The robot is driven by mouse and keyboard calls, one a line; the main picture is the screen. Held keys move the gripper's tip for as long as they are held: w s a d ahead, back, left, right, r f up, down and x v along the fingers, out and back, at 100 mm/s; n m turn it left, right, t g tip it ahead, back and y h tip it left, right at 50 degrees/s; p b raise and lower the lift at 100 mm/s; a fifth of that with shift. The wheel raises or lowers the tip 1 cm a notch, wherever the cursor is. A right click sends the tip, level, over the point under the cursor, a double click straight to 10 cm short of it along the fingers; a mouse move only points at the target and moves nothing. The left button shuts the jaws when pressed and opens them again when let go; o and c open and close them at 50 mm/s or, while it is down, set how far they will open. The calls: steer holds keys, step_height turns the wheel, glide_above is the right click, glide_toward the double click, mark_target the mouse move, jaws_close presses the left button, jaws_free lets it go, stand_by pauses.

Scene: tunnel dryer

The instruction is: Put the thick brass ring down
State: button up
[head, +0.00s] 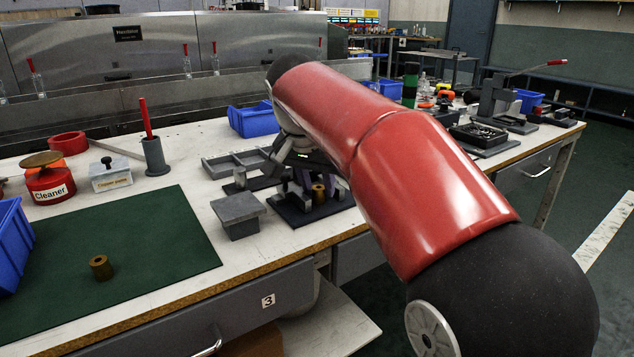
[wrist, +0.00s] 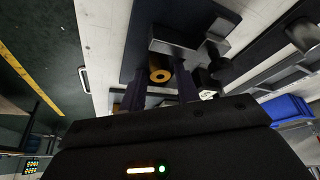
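The thick brass ring (wrist: 161,75) shows in the wrist view between the two dark fingers of my gripper (wrist: 161,88), its hole facing the camera. The fingers appear to touch both its sides. In the head view the ring (head: 318,193) is low over a dark base plate (head: 295,215), between the fingertips of my gripper (head: 317,190). I cannot tell whether its underside touches the plate. A second brass piece (head: 101,267) with a hole stands upright on the green mat (head: 150,235), away from my gripper.
A grey block (head: 238,213) stands left of the plate, with a grey divided tray (head: 235,163) behind. A blue bin (head: 254,121), a red Cleaner tin (head: 49,183) and a grey holder (head: 155,157) are also on the bench. The green mat has much free room.

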steer(key=p+v, duration=0.3)
steer(key=v, duration=0.9)
steer(key=s+d+f+n+y, duration=0.1)
steer(key=s+d+f, duration=0.25)
steer(key=d, duration=0.25)
steer(key=s+d+f+n, duration=0.1)
steer(key=s+d+f, duration=0.25)
steer(key=d, duration=0.25)
steer(key=s+d+f+n, duration=0.1)
steer(key=s+d+f, duration=0.2)
steer(key=s+f, duration=0.4)
steer(key=s+d+f+n+t, duration=0.1)
steer(key=s+d+f, duration=0.1)
steer(key=s+f, duration=0.5)
step_height(320, 180, down, 2)
steer(key=shift+s+d+f+y, duration=0.1)
steer(key=shift+s+d+y, duration=0.25)
steer(key=shift+y, duration=0.05)
